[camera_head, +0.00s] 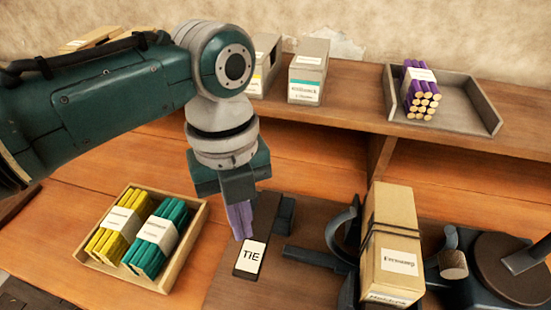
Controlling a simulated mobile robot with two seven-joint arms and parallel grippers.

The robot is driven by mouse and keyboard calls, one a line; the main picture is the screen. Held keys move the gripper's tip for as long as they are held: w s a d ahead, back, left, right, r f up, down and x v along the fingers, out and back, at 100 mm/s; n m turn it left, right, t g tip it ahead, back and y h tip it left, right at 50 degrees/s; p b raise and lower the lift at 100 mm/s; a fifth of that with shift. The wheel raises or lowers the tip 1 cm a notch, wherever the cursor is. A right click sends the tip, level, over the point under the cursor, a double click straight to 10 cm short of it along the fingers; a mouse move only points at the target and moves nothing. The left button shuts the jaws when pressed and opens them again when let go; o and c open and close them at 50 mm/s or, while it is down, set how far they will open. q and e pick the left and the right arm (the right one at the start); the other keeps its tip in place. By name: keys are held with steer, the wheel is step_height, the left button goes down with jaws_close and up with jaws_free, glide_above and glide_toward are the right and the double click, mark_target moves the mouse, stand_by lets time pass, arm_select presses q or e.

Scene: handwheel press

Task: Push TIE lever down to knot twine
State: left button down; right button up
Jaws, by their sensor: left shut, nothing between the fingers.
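The TIE lever (245,271) is a dark flat bar with a white label reading "TIE", on a brown board at the front centre. My left gripper (241,236) comes down from above with its purple-grey fingers shut and empty. The fingertips are right at the far end of the TIE label; I cannot tell whether they touch it. A tan carton (393,225) stands upright to the right, with dark twine (392,230) around its upper part. A dark curved arm (340,232) stands at the carton's left side. My right gripper is not in view.
A wooden tray (187,250) with yellow and teal bundles is at left. A dark round handwheel (510,268) is at right. On the back shelf are grey boxes (308,70) and a tray (462,101) holding a purple bundle (421,92).

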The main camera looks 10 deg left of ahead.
mark_target(248, 260)
arm_select(q)
steer(key=f+b, duration=0.1)
steer(key=f, duration=0.1)
steer(key=f+b, duration=0.1)
steer(key=b, duration=0.1)
steer(key=f+b, duration=0.1)
steer(key=f, duration=0.1)
steer(key=shift+s+d+f+b, duration=0.15)
steer(key=shift+s+f+b, duration=0.1)
steer(key=shift+f+b, duration=0.1)
